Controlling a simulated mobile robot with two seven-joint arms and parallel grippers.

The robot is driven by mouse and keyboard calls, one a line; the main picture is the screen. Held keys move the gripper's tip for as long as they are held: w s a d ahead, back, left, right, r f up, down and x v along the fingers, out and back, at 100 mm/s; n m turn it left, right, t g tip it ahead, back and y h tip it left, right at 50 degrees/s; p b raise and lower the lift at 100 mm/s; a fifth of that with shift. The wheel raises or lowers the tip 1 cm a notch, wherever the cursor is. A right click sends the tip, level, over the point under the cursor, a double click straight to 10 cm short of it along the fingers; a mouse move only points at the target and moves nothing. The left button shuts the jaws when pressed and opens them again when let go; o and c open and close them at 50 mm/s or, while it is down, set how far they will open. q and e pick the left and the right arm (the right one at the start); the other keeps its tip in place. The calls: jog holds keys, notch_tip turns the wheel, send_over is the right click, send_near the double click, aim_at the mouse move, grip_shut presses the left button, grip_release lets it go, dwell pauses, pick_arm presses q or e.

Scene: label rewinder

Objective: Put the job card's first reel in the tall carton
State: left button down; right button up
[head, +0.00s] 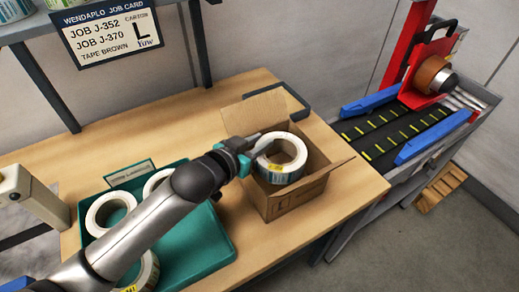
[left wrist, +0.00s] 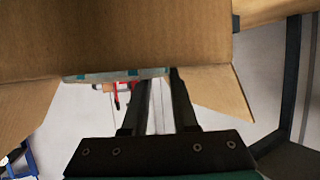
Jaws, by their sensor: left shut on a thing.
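My left gripper (head: 254,150) is shut on a white label reel (head: 281,171), which it holds tilted in the open top of a cardboard carton (head: 290,201) on the bench. The reel has a yellow mark on its side; its job number is too small to read. The left wrist view shows my gripper's dark fingers (left wrist: 160,82), a thin edge of the reel (left wrist: 112,76) and a large carton flap (left wrist: 120,35). The job card (head: 105,35) lists JOB J-352, then JOB J-370, TAPE BROWN and CARTON L. My right gripper is out of view.
A green tray (head: 203,258) with several white reels (head: 108,212) lies left of the carton, partly behind my left arm. Carton flaps stand open around the reel. At right is a carton sealer (head: 398,135) with blue side rails and a brown tape roll (head: 433,75).

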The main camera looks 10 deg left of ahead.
pick_arm(q)
jog(key=shift+f, duration=0.95)
jog(key=shift+f, duration=0.1)
jog(key=shift+f, duration=0.5)
jog(key=c, duration=0.7)
grip_release()
jog(key=shift+s+f, duration=0.1)
jog(key=shift+f, duration=0.15)
jog(key=shift+a+r, duration=0.1)
jog(key=shift+r, duration=0.35)
jog(key=shift+s+a+r, duration=0.15)
jog(key=shift+r, duration=0.1)
jog(key=p+v, duration=0.1)
jog(key=v, duration=1)
jog(key=shift+s+r+p, duration=0.2)
jog(key=shift+p, duration=0.1)
